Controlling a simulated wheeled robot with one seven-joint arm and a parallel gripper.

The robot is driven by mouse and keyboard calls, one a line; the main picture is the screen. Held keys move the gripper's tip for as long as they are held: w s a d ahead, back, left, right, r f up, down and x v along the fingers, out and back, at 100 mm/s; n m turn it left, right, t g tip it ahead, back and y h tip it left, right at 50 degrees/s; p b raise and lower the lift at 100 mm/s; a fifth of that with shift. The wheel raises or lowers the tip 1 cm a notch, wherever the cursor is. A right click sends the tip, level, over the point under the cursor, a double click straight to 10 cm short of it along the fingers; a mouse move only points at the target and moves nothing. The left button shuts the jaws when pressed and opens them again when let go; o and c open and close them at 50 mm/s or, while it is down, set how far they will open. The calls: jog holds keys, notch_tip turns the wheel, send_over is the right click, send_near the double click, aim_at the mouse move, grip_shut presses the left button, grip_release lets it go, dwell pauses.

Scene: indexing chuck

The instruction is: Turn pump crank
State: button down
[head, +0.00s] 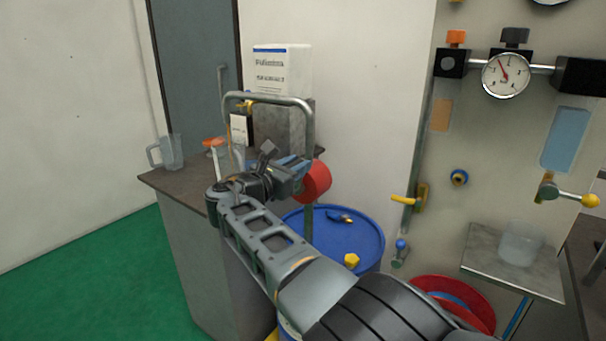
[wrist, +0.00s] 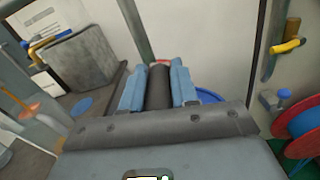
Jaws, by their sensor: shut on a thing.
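My gripper (head: 292,170) reaches over the counter's right end toward the pump above the blue drum (head: 370,232). In the wrist view its two blue-grey fingers (wrist: 158,84) close on both sides of a dark cylindrical grip (wrist: 160,88), apparently the pump crank's handle. A red part (wrist: 163,62) shows just past the grip's far end. In the head view the round red pump part (head: 318,181) sits right beside the fingertips, and the grip is hidden there. A grey bent pipe (head: 312,130) rises behind my gripper and arches left. The crank's arm is not clearly visible.
The counter (head: 165,184) at left holds a clear jug (head: 171,152), a grey block and a white box (head: 283,70). On the right, a panel carries a gauge (head: 505,75), a yellow lever (head: 403,199) and a small shelf (head: 505,275). Green floor at left is clear.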

jog(key=shift+w+a+f+n, duration=0.1)
jog(key=shift+a+f+n, duration=0.25)
jog(key=shift+n, duration=0.25)
jog(key=c, duration=1.2)
grip_release()
jog(key=shift+c, duration=0.2)
jog(key=o, duration=0.4)
jog(key=shift+w+r, duration=0.1)
jog(key=shift+r, duration=0.1)
jog(key=shift+c, duration=0.2)
jog(key=shift+a+r, duration=0.1)
jog(key=p+v, duration=0.1)
jog(key=v, duration=0.6)
jog(key=shift+s, duration=0.3)
jog(key=shift+a, duration=0.15)
